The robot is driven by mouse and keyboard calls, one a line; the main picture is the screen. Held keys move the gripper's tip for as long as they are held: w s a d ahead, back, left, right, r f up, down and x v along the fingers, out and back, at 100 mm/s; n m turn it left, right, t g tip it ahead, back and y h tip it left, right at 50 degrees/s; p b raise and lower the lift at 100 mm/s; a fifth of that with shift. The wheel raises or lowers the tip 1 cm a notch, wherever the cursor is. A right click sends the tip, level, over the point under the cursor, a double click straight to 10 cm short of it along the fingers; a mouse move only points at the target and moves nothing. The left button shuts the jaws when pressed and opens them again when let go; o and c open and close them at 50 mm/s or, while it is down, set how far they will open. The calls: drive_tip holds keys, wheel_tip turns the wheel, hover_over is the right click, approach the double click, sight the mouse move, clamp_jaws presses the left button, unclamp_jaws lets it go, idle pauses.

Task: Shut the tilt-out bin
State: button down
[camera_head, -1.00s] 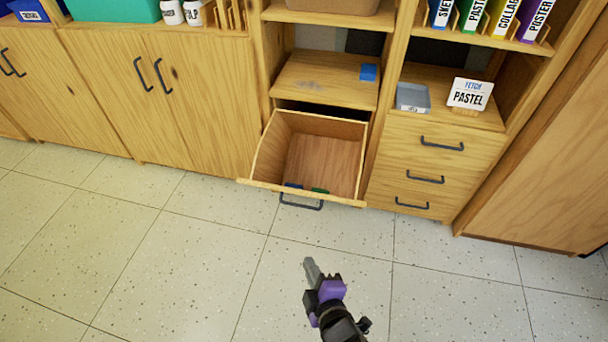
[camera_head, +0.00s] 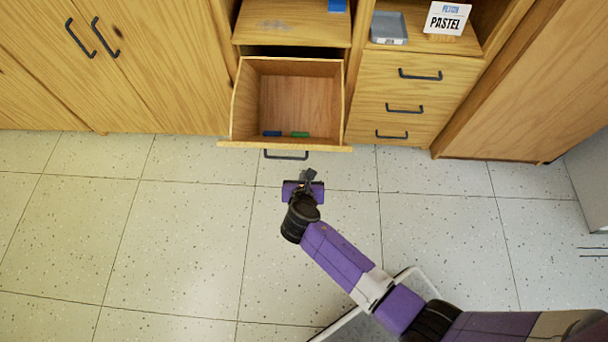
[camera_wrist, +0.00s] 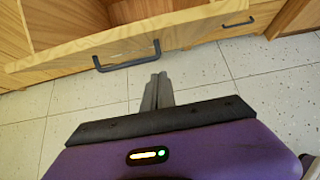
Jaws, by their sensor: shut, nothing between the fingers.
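The tilt-out bin (camera_head: 240,100) is a wooden box tipped open out of the cabinet. Its top front edge leans out over the floor, and a dark bar handle (camera_head: 286,155) sits on its front. A blue block (camera_head: 272,133) and a green block (camera_head: 299,134) lie inside. My gripper (camera_head: 308,174) is just in front of the bin, a little right of the handle, apart from it. In the wrist view my shut, empty fingers (camera_wrist: 157,88) point toward the bin's front edge (camera_wrist: 200,30), close to the right end of the handle (camera_wrist: 128,62).
A drawer unit (camera_head: 405,92) stands right of the bin, with a grey tray (camera_head: 389,27) and a "PASTEL" sign (camera_head: 446,19) above it. Closed cupboard doors (camera_head: 150,70) are at left. A tall wooden panel (camera_head: 530,90) stands at right. The tiled floor (camera_head: 150,240) is clear.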

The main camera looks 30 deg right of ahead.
sight(307, 152)
drive_tip(key=w+d, duration=0.1)
drive_tip(key=w, duration=0.1)
drive_tip(key=w+d+f+b, duration=0.2)
drive_tip(key=w+d, duration=0.1)
drive_tip(key=shift+w+d+f, duration=0.1)
drive_tip(key=shift+w+f, duration=0.15)
drive_tip(key=shift+w, duration=0.1)
drive_tip(key=shift+w+d+r, duration=0.25)
drive_tip(key=shift+w+r, duration=0.1)
drive_tip(key=shift+w, duration=0.05)
